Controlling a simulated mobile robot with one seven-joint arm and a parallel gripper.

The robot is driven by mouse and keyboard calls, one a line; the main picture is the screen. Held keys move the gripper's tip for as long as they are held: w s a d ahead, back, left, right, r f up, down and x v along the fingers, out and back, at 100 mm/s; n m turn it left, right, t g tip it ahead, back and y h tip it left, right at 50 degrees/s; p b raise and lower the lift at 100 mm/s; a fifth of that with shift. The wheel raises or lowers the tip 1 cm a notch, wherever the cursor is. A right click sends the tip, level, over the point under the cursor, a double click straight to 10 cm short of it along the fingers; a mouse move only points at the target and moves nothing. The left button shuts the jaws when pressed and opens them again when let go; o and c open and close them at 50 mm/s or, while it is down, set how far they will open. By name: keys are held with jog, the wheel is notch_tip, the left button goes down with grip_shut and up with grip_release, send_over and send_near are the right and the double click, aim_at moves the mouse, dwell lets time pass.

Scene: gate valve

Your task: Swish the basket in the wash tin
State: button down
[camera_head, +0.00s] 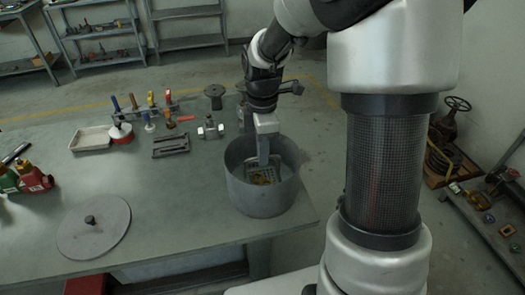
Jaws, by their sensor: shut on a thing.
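The wash tin (258,200) is a round grey metal tub near the right end of the table. The basket (258,172) is a small perforated tray, seen inside the tin, with yellowish pieces in it. An upright handle rises from the basket. My gripper (264,145) points down over the tin and is shut on the basket's handle. The tin's front wall hides the lower part of the basket, so I cannot tell whether it touches the bottom.
A round grey lid (93,226) with a knob lies flat at the front left of the green table (170,212). Red and green bottles (30,180) stand at the left edge. A white tray (91,139), a tool rack (150,106) and a small valve (211,129) stand behind. The table between lid and tin is clear.

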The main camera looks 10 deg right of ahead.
jog(key=shift+r, duration=0.15)
jog(key=shift+r+p, duration=0.55)
jog(key=shift+p, duration=0.15)
jog(key=shift+f, duration=0.15)
jog(key=shift+f+b, duration=0.35)
jog(key=shift+f, duration=0.2)
jog(key=shift+r, duration=0.15)
jog(key=shift+r+p, duration=0.5)
jog(key=shift+p, duration=0.15)
jog(key=shift+f, duration=0.2)
